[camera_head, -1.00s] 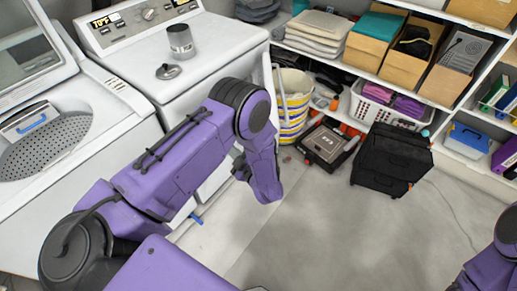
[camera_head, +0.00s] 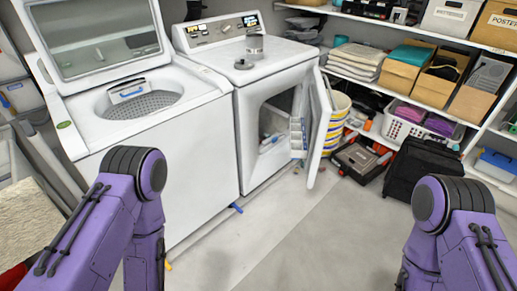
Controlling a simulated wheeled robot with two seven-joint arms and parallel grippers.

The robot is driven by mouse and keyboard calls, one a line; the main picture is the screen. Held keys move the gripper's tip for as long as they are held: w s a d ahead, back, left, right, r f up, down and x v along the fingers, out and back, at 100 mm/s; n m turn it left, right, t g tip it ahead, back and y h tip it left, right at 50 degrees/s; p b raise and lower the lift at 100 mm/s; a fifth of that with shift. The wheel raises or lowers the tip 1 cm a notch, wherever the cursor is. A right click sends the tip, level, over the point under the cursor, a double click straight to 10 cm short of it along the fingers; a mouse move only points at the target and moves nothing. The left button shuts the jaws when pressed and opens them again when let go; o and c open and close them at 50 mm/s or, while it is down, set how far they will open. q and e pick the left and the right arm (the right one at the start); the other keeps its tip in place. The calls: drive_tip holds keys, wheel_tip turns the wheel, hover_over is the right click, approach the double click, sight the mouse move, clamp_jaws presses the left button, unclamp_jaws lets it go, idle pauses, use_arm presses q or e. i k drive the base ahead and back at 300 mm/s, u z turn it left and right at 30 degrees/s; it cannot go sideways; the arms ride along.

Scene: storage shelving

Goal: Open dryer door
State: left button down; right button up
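A white and blue item sits at the opening near the door. My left arm is at the lower left and my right arm at the lower right, both apart from the dryer. Both forearms point down and both grippers lie below the picture's edge, out of view.
A white washer (camera_head: 170,150) with its lid up stands left of the dryer. A metal cup (camera_head: 254,45) and a small lid (camera_head: 243,64) rest on the dryer. The middle floor is clear.

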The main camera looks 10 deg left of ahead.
sight(319, 111)
drive_tip(key=z, duration=0.9)
drive_tip(key=i, duration=1.8)
drive_tip(key=u, duration=1)
drive_tip(key=i, duration=0.55)
drive_tip(key=z, duration=0.1)
